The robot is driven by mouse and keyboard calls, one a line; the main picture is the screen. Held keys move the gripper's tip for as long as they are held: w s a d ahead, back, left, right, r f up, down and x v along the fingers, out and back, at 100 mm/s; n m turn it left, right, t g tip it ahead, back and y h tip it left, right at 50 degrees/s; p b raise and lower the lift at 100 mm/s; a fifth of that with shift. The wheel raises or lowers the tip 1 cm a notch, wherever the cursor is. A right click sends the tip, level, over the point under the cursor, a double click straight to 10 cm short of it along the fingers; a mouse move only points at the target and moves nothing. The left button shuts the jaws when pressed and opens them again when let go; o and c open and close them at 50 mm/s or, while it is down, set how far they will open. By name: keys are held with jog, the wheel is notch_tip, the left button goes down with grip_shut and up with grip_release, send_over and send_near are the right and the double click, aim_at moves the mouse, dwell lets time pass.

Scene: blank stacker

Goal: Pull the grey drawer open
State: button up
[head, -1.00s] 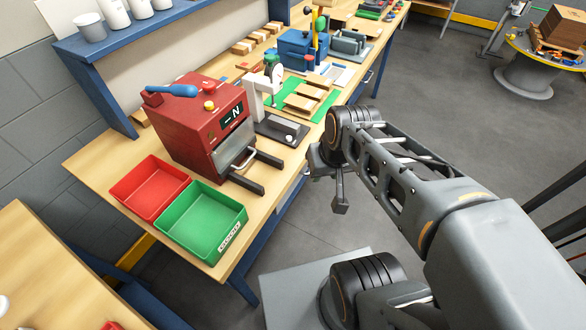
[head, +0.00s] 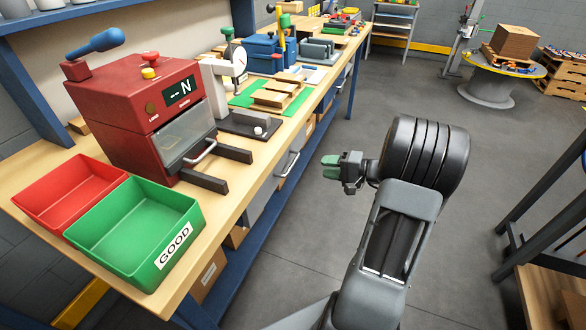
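The grey drawer (head: 264,203) is under the front edge of the wooden workbench, and its front shows below the red machine and the dial gauge stand. Its light bar handle (head: 289,164) faces the aisle. The drawer looks shut. My gripper (head: 329,166), with green fingertips, is in the air over the floor, to the right of the handle and apart from it. The fingertips point left toward the bench. They are small here, and I cannot tell how far apart they are. I see nothing held in them.
On the bench (head: 243,187) stand a red bin (head: 50,198), a green bin labelled GOOD (head: 103,220), and a red machine (head: 125,100) with two dark bars jutting toward the bench edge. A bench frame (head: 545,235) stands at right. The aisle floor between is clear.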

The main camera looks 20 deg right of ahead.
aim_at(293, 162)
jog(key=x, duration=1.2)
jog(key=shift+s+a+b, duration=0.1)
jog(key=shift+b, duration=0.3)
jog(key=shift+c, duration=0.2)
grip_shut()
